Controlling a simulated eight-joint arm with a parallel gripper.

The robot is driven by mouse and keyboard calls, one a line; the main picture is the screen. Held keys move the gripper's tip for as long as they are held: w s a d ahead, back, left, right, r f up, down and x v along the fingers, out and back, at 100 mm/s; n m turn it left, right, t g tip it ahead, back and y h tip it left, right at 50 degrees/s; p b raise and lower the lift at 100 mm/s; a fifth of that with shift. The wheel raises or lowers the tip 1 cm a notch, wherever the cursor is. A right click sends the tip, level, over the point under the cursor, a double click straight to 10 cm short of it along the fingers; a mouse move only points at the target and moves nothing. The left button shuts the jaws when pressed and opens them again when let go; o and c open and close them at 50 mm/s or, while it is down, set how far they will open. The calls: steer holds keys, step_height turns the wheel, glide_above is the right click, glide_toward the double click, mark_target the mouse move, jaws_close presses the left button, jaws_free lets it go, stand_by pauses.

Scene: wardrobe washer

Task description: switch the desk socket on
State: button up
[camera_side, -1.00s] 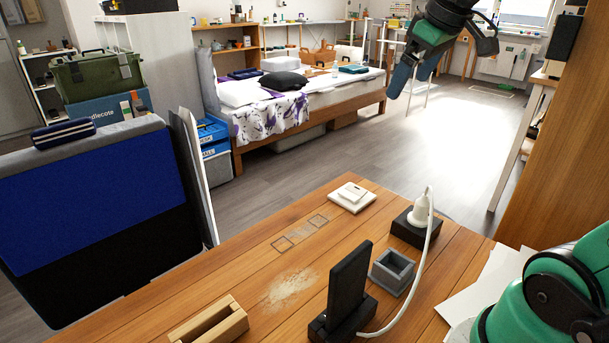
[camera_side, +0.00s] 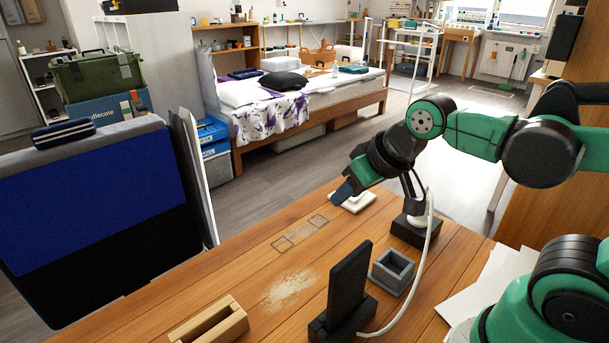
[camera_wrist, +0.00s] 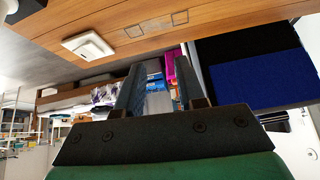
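A white square switch plate with a raised rocker (camera_side: 354,203) lies on the wooden desk near its far edge; it also shows in the wrist view (camera_wrist: 88,46), upper left. A black socket block (camera_side: 412,233) sits to its right, with a white plug mostly hidden behind my arm and a white cable running from it. My gripper (camera_side: 341,193) is above the desk at the switch plate, covering part of it in the side view. In the wrist view the two fingers (camera_wrist: 159,60) stand apart with nothing between them.
A black upright device on a stand (camera_side: 347,285) and a grey open box (camera_side: 392,271) stand nearer on the desk. A wooden slotted block (camera_side: 210,322) is at the front. Papers (camera_side: 492,287) lie at the right.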

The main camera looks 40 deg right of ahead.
steer(key=w+d+r+m, duration=0.1)
steer(key=w+d+r+m+g, duration=0.1)
steer(key=m, duration=0.1)
steer(key=shift+w+d+h, duration=0.1)
steer(key=shift+w+h, duration=0.2)
steer(key=shift+h, duration=0.1)
jaws_close()
steer(key=w+d+m+g+h, duration=0.2)
steer(key=w+d+m+g, duration=0.3)
steer(key=w+d+m, duration=0.4)
steer(key=shift+d+f+m+g, duration=0.45)
steer(key=shift+d+m, duration=1.5)
steer(key=shift+m, duration=0.55)
steer(key=shift+w, duration=0.1)
